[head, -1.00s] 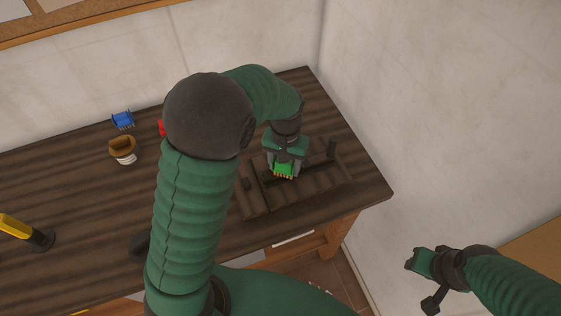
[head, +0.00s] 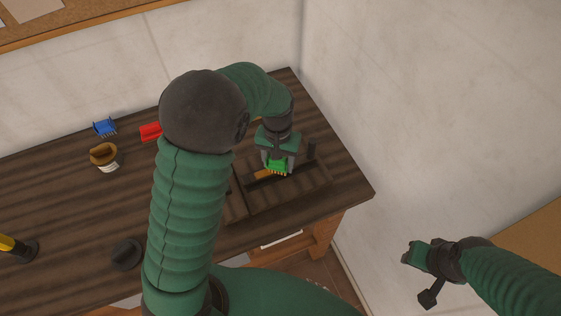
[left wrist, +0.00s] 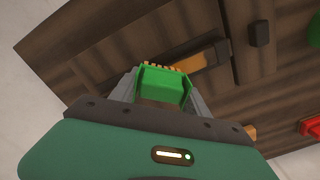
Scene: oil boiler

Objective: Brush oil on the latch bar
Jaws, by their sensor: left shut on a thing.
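My left gripper (head: 277,160) is shut on a green brush (head: 277,167), bristles down over the dark wooden latch piece (head: 305,185) at the table's right end. In the left wrist view the green brush (left wrist: 163,88) sits between the fingers, its tan bristles at the latch bar (left wrist: 218,52). An amber, oily-looking strip (left wrist: 193,62) shows on the bar beside the bristles; whether they touch it is hard to tell. My right gripper (head: 415,256) hangs clear of the table at the right, with nothing seen in it; its jaw opening is unclear.
A blue brush (head: 105,127), a red brush (head: 150,132) and a brown-topped jar (head: 104,156) stand at the back left. A black round object (head: 126,254) and a yellow-handled tool (head: 15,247) are nearer the front. A wall runs along the right.

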